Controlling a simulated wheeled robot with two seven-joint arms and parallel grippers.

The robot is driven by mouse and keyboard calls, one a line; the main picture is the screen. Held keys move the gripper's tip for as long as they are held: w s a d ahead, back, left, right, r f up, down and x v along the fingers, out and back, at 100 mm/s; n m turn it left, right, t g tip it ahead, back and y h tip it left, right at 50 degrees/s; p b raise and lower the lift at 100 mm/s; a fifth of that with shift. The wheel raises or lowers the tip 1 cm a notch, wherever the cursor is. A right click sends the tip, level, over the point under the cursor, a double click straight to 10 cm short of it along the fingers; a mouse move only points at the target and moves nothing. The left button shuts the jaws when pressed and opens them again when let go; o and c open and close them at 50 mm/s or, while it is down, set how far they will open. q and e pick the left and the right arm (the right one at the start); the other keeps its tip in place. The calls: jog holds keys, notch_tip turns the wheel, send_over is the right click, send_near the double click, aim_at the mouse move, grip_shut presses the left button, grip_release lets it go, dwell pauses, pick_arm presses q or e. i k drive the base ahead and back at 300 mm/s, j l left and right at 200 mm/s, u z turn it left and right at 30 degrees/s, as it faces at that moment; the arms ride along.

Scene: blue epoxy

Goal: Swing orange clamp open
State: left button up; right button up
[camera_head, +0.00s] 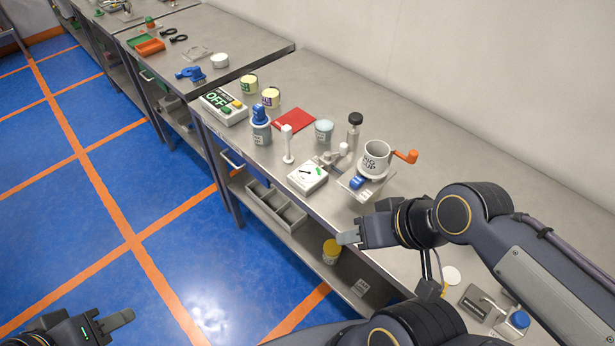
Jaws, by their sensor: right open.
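An orange clamp handle (405,156) sticks out to the right of a light grey cup with dark lettering (375,160) on the steel bench. The handle's orange end points up and right. Where it joins the cup or its stand is partly hidden. My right gripper (347,238) is open and empty at the bench's front edge, below and left of the cup and clear of the handle. My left gripper (128,316) is over the blue floor at the bottom left, far from the bench. Its jaw opening cannot be made out.
A metal device with a blue knob (520,319) lies near my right arm. The bench behind the cup is clear.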

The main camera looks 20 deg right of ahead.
aim_at(411, 159)
jog(key=l+z, duration=0.1)
jog(key=z, duration=0.3)
jog(key=k+l+z, duration=0.1)
jog(key=z, duration=0.35)
jog(key=l+z, duration=0.15)
jog(key=z, duration=0.25)
